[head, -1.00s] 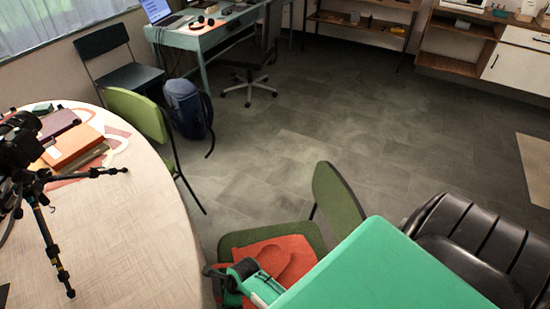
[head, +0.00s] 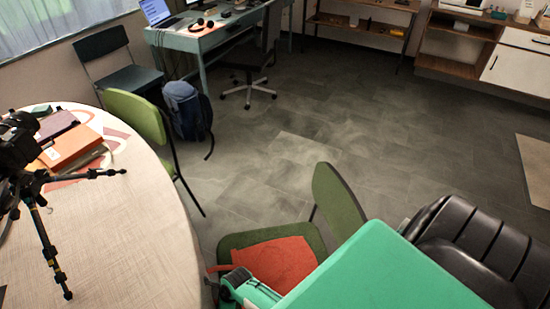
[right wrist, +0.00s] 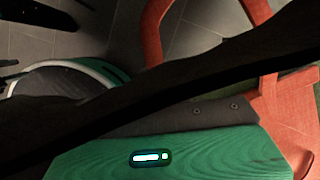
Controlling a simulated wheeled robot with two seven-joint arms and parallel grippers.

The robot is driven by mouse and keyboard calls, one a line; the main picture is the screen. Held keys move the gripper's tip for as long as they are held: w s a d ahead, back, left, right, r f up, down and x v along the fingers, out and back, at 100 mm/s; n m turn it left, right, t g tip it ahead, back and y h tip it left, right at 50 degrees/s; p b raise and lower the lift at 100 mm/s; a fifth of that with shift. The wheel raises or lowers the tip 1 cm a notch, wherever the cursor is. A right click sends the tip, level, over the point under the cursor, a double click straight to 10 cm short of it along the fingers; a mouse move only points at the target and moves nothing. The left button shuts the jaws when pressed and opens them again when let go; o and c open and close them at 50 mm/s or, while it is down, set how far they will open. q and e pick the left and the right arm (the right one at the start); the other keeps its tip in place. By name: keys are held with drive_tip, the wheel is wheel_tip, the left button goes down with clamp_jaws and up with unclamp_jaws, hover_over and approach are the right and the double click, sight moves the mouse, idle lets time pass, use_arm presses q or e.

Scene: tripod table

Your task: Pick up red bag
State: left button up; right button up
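The red bag (head: 280,262) lies flat on the seat of a green chair (head: 236,240) at the bottom centre of the head view. My green right arm covers its lower part. In the right wrist view the bag's red cloth (right wrist: 285,115) and looped handles show at the right and top. A dark band crosses in front of part of it. My right arm's far end is low, beside the bag's lower left in the head view. Its fingertips cannot be made out, and I cannot tell whether they touch the bag. My left gripper is out of view.
A round table (head: 130,230) with a camera tripod (head: 45,235) and books stands at the left. A second green chair (head: 137,115) and a blue backpack (head: 186,108) are behind it. A black leather chair (head: 470,240) is at the right. Mid-floor is open.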

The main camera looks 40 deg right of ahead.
clamp_jaws()
drive_tip(key=shift+d+r, duration=0.1)
drive_tip(key=shift+s+d+r, duration=0.1)
drive_tip(key=shift+s+r, duration=0.05)
drive_tip(key=shift+r, duration=0.05)
drive_tip(key=s+d+r+p, duration=0.1)
drive_tip(key=s+d+r, duration=0.6)
drive_tip(key=d, duration=0.3)
drive_tip(key=shift+s+d+r, duration=0.2)
drive_tip(key=shift+s+d, duration=0.05)
drive_tip(key=shift+s, duration=0.5)
